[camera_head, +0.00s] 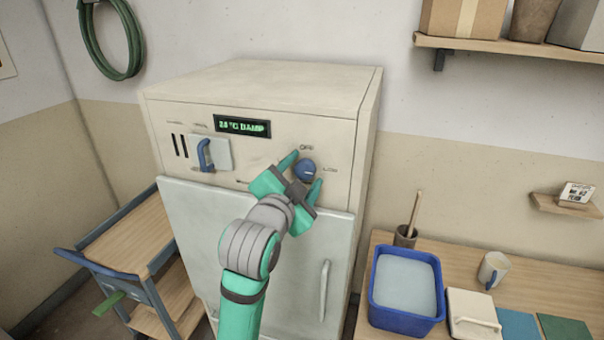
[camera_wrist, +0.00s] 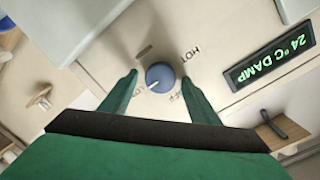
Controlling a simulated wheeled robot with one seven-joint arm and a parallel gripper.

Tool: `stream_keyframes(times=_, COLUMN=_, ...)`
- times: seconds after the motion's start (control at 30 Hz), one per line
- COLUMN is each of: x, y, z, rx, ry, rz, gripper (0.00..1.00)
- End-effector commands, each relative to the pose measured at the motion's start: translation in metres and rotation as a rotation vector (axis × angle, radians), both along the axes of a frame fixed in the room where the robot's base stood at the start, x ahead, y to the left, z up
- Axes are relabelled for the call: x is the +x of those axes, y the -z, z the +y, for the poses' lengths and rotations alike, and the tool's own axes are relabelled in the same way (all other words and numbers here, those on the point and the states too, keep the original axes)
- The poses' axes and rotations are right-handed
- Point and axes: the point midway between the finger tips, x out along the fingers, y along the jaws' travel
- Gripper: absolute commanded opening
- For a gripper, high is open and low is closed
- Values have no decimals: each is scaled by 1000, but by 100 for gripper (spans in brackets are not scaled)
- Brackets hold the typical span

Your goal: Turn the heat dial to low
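The blue round heat dial (camera_head: 306,169) is on the cabinet's front panel, with OFF above it and LOW to its right. In the wrist view the dial (camera_wrist: 160,76) has a small white mark at its lower left, which appears to face the partly hidden LOW label. HOT is at its upper right; OFF is partly covered by a finger. My green gripper (camera_head: 303,172) has one finger on each side of the dial. In the wrist view the gripper (camera_wrist: 159,77) is open, with gaps between both fingers and the dial.
A lit display (camera_head: 242,126) reads 24 °C DAMP in the wrist view. A blue-handled switch (camera_head: 206,155) is left of the dial. The cabinet door (camera_head: 255,235) is closed below. A wooden cart (camera_head: 130,245) stands left; a table with a blue tub (camera_head: 376,310) stands right.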

Motion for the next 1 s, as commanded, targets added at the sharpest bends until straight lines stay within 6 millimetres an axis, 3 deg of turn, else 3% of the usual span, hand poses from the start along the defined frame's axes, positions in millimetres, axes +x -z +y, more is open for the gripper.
stream_keyframes(times=0.33, x=-12, y=-1, z=7, rx=-1, ry=-4, rz=0, gripper=56)
stream_keyframes(times=0.7, x=-75, y=-7, z=25, rx=0, ry=-2, rz=-2, gripper=56)
stream_keyframes(times=1.0, x=-102, y=-9, z=33, rx=0, ry=0, rz=0, gripper=56)
